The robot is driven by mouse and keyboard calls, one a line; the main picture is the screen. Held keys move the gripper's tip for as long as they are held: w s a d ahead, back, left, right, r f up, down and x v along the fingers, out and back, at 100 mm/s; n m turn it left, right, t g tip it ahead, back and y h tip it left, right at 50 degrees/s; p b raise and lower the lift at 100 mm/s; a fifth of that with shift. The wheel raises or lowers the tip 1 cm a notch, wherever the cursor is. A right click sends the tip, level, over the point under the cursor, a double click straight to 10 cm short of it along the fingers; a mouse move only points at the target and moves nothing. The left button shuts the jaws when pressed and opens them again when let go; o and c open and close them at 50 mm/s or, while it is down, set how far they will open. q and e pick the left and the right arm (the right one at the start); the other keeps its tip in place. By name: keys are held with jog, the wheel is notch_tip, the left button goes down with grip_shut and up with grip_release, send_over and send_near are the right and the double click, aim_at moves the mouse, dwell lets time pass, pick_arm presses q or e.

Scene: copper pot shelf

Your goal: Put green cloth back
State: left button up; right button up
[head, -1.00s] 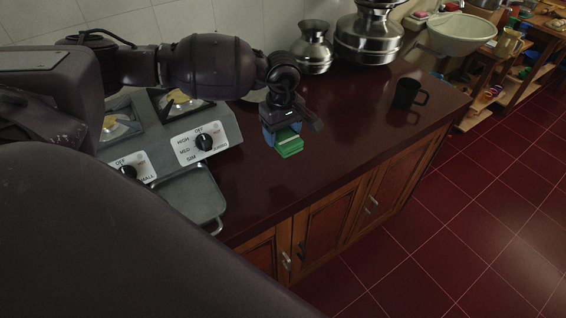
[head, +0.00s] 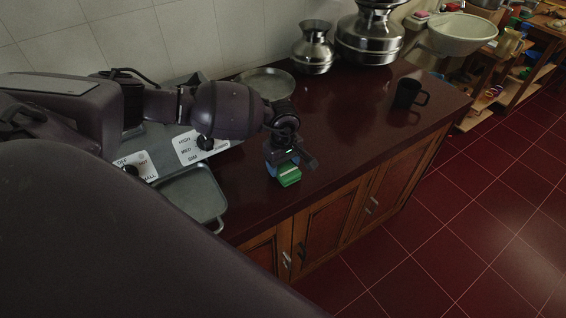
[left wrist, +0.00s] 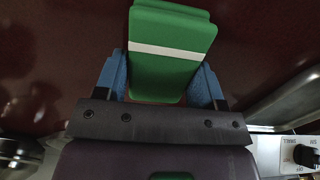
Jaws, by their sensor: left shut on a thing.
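The green cloth (head: 289,177) is a small folded green block with a pale stripe, over the dark red counter near its front edge. My left gripper (head: 282,166) is shut on it from above. In the left wrist view the cloth (left wrist: 172,75) sits between the two blue fingers of the gripper (left wrist: 162,85), its white band across the middle. I cannot tell whether the cloth touches the counter. My right gripper is not in view.
A stove with control dials (head: 195,147) and a grey tray (head: 190,196) lie to the left. A round metal plate (head: 266,84), metal pots (head: 313,50) and a black mug (head: 407,94) stand on the counter (head: 350,130). The counter's middle right is clear.

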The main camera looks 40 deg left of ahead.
pick_arm(q)
jog(key=o, duration=0.7)
jog(key=shift+o, duration=1)
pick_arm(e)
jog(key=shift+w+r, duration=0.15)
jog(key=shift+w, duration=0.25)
pick_arm(q)
jog(key=shift+r, duration=0.1)
notch_tip(320, 180, up, 12)
jog(key=shift+b, duration=0.4)
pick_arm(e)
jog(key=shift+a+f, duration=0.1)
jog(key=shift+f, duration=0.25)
